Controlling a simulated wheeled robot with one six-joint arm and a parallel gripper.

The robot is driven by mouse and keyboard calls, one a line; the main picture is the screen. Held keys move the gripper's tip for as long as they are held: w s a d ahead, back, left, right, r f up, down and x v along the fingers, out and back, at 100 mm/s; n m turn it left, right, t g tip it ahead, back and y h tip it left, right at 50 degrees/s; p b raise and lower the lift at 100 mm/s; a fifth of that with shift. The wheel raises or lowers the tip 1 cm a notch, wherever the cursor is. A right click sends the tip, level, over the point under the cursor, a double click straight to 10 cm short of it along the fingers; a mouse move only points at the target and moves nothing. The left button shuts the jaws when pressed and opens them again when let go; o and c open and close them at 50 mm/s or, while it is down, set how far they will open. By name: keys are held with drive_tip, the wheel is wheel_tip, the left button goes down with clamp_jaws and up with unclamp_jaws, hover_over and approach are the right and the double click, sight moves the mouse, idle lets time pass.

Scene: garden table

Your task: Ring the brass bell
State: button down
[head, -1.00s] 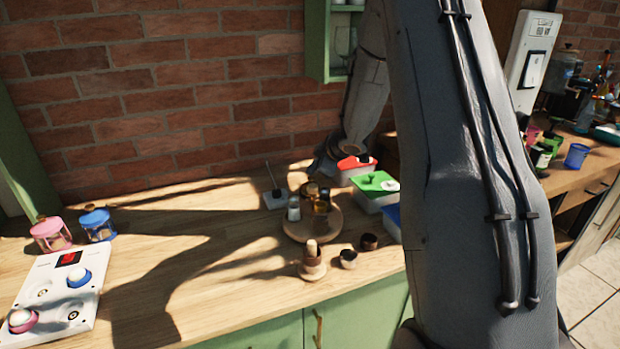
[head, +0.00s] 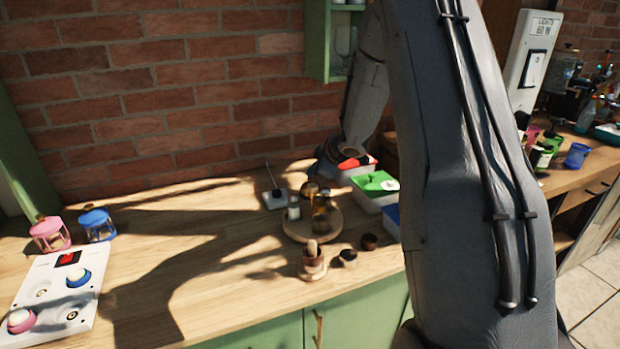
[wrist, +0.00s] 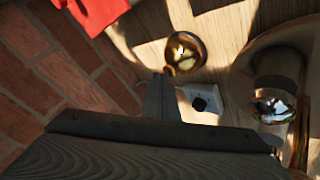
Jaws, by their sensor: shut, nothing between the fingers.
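The brass bell (wrist: 185,52) is a shiny round dome on the wooden table in the wrist view. In the head view a small brass dome (head: 311,188), likely the same bell, shows behind the round tray, just below my wrist. My gripper (wrist: 161,85) is shut and empty. In the wrist view its fingertips appear just below and left of the bell; I cannot tell whether they touch it. In the head view my arm reaches down behind the tray, and the fingers are not clearly visible.
A round wooden tray (head: 294,234) holds jars and a bottle. A white block (head: 275,201) with a thin stick stands left of it. Boxes with red (head: 352,162) and green (head: 377,183) lids stand to the right. The brick wall (head: 180,100) is close behind.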

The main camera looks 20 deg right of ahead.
drive_tip(key=shift+f, duration=0.1)
idle(0.5)
drive_tip(key=shift+r+p, duration=0.6)
drive_tip(key=shift+p, duration=0.25)
wheel_tip(320, 180, up, 6)
drive_tip(key=p, duration=0.7)
idle(0.5)
